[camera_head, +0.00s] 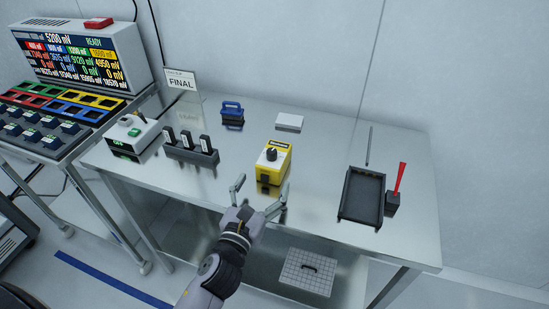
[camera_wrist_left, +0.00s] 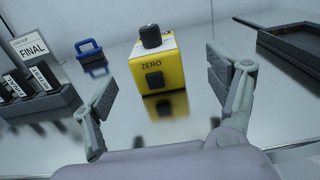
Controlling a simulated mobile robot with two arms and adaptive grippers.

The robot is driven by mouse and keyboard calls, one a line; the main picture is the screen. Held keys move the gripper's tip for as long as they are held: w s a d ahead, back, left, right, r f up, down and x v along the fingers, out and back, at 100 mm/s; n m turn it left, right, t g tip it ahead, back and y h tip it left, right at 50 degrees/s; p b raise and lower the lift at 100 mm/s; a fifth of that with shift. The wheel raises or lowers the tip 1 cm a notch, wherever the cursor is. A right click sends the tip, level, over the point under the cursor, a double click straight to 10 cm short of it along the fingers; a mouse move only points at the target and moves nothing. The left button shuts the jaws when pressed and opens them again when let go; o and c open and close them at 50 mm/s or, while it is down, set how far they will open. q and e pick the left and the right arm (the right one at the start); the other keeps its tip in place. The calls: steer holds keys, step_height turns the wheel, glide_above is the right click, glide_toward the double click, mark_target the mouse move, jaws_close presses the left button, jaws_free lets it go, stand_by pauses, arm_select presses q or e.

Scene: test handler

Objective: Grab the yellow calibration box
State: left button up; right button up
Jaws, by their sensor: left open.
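The yellow calibration box (camera_head: 273,165) stands upright on the steel table, with a black knob on its white top. In the left wrist view the box (camera_wrist_left: 158,72) shows the word ZERO and a dark block on its front face. My left gripper (camera_head: 260,196) is open and empty at the table's front edge, just in front of the box. In the left wrist view its two fingers (camera_wrist_left: 164,95) are spread wide, with the box beyond them, between them and apart from both. My right gripper is not in view.
On the steel table (camera_head: 320,185), a black rack (camera_head: 192,152) and a white-topped device (camera_head: 134,138) stand left. A blue-handled item (camera_head: 232,113) and white block (camera_head: 289,122) lie behind. A black tray (camera_head: 362,196) and red-stick holder (camera_head: 393,201) stand right. Bare table surrounds the box.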

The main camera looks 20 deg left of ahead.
mark_target(269, 172)
arm_select(q)
steer(key=w, duration=0.5)
steer(key=shift+w+f, duration=0.1)
steer(key=shift+w, duration=0.15)
steer(key=w, duration=0.2)
steer(key=w+p, duration=0.1)
steer(key=w, duration=0.1)
steer(key=shift+w+a+r+p, duration=0.2)
steer(key=shift+w+p, duration=0.1)
steer(key=shift+w, duration=0.4)
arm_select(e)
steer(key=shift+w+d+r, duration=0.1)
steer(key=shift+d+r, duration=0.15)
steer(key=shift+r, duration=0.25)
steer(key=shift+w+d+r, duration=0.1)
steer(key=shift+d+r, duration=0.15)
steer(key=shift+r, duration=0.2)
arm_select(q)
steer(key=c, duration=1.4)
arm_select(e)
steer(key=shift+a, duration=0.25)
